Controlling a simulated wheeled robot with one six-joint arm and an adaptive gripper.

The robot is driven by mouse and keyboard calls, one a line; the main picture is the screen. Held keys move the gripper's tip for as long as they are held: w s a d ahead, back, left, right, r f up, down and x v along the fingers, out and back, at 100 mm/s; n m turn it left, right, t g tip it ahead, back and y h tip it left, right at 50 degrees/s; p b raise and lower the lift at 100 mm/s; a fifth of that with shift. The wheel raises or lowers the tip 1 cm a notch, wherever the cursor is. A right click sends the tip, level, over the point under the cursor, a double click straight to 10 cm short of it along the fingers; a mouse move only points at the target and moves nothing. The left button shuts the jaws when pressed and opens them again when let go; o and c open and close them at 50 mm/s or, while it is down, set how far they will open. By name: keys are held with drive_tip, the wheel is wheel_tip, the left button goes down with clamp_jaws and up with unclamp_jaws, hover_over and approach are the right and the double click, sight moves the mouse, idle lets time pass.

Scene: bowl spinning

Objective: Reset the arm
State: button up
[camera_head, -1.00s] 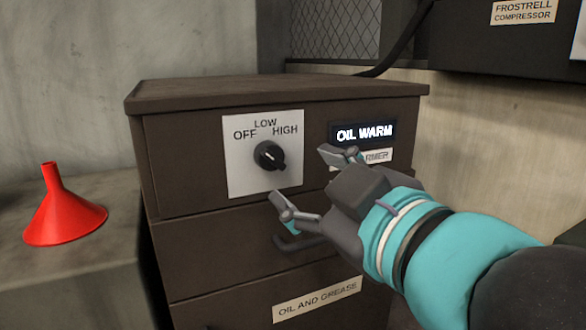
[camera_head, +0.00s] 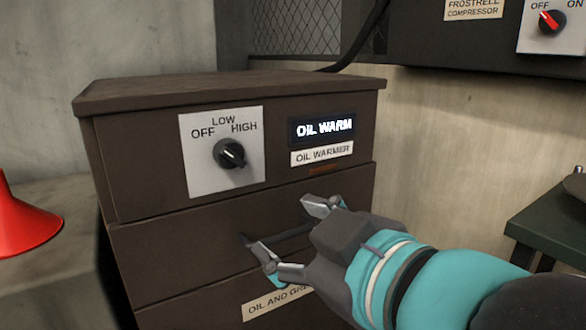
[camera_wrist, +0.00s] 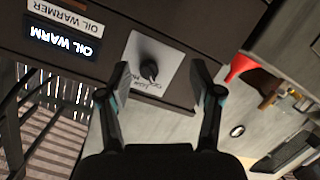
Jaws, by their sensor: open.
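My gripper (camera_head: 291,232) is open and empty, in front of the drawers of a dark brown cabinet (camera_head: 150,250). It hides part of a drawer handle and the label "OIL AND GREASE". Above and left of it is a black knob (camera_head: 230,154) on a white plate marked OFF, LOW and HIGH. My gripper is apart from the knob. In the wrist view the knob (camera_wrist: 149,71) shows beyond and between the two open fingers (camera_wrist: 165,90). A lit display (camera_head: 323,129) reads "OIL WARM".
A red funnel (camera_head: 22,222) stands on a grey ledge at the left. A dark compressor box (camera_head: 450,45) with a red switch (camera_head: 551,21) is at the upper right. A dark green table (camera_head: 555,225) is at the right. Open floor lies between cabinet and table.

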drive_tip(key=d+f+m+g+h+p, duration=0.1)
drive_tip(key=d+f+m+g+h, duration=0.2)
drive_tip(key=f, duration=0.5)
drive_tip(key=d+f+m+g+h+p, duration=0.1)
drive_tip(key=d+f+m+g+h, duration=0.15)
drive_tip(key=f, duration=0.55)
drive_tip(key=d+f+m+g+h+p, duration=0.1)
drive_tip(key=d+f+m, duration=0.1)
drive_tip(key=d, duration=0.3)
drive_tip(key=w+d+f+m+g+h+p, duration=0.1)
drive_tip(key=d+f+m, duration=0.1)
drive_tip(key=d+m, duration=0.2)
drive_tip(key=shift+d+f+m+h, duration=0.35)
drive_tip(key=shift+d, duration=0.2)
